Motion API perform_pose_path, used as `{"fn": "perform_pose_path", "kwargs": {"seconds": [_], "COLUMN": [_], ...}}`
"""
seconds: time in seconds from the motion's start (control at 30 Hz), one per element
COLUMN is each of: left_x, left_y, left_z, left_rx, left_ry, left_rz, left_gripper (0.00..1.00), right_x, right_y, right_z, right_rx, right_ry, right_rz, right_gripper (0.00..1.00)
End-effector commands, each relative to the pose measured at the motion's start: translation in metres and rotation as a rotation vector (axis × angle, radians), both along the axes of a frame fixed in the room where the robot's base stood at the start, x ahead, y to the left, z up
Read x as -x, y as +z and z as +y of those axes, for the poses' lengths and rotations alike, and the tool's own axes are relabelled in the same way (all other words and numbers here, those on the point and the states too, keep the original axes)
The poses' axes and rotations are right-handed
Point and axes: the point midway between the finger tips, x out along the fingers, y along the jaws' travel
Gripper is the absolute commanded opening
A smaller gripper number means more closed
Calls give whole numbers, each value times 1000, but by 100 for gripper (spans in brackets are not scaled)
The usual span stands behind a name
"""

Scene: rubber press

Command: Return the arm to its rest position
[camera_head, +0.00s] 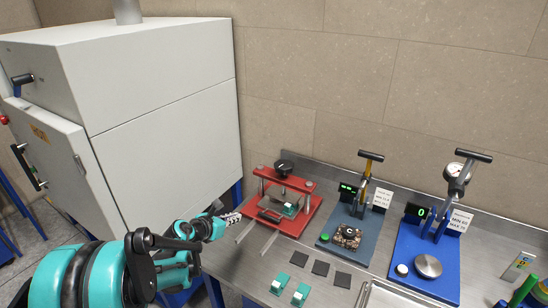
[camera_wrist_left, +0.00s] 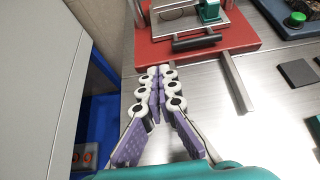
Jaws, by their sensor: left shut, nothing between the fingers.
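My left gripper (camera_head: 233,217) is shut and empty, over the left end of the steel bench, just left of the red press (camera_head: 284,220). In the left wrist view its two purple-padded fingers (camera_wrist_left: 160,72) meet at the tips, close to the front edge of the red press base (camera_wrist_left: 190,48). A teal and white block (camera_head: 289,209) sits in the press. The press's black front handle (camera_wrist_left: 197,42) shows in the wrist view. My right gripper is in neither view.
A large white cabinet (camera_head: 165,110) stands at the left. Blue stands with gauges (camera_head: 431,262) are at the right. Dark square pads (camera_head: 321,268) and two teal and white blocks (camera_head: 300,294) lie on the steel bench (camera_head: 250,258). Two metal rails (camera_wrist_left: 238,85) run forward from the press.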

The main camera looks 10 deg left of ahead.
Motion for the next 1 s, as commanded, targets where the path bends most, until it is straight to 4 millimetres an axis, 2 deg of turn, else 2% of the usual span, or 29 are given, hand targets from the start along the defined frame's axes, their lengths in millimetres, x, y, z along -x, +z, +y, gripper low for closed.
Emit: {"fn": "perform_pose_path", "kwargs": {"seconds": [0.07, 0.13, 0.17, 0.23, 0.3, 0.4, 0.5, 0.57, 0.67, 0.7, 0.8, 0.93, 0.97, 1.0], "left_x": [-2, -5, -6, -8, -2, 18, 49, 72, 117, 136, 187, 240, 250, 261], "left_y": [11, 34, 49, 93, 145, 200, 220, 216, 185, 166, 114, 66, 59, 51], "left_z": [-4, -10, -13, -20, -19, -4, 18, 29, 36, 32, 9, -33, -41, -52], "left_rx": [34, 110, 161, 330, 568, 948, 1331, 1555, 1904, 2032, 2285, 2438, -2406, -2329], "left_ry": [19, 61, 89, 182, 312, 519, 745, 892, 1163, 1283, 1597, 1934, -1956, -1948], "left_rz": [-21, -64, -90, -165, -246, -319, -332, -310, -222, -166, 6, 221, -258, -295], "left_gripper": [0, 0, 0, 0, 0, 0, 0, 0, 0, 0, 0, 0, 0, 0], "right_x": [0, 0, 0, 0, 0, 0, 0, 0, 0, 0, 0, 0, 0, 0], "right_y": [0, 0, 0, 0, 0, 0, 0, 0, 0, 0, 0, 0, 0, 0], "right_z": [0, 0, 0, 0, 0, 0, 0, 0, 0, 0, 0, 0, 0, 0], "right_rx": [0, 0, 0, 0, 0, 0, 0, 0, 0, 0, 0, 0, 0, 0], "right_ry": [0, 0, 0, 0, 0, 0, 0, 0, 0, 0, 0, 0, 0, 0], "right_rz": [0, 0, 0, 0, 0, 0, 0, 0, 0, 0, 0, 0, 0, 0], "right_gripper": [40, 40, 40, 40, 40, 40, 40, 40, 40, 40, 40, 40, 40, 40]}}
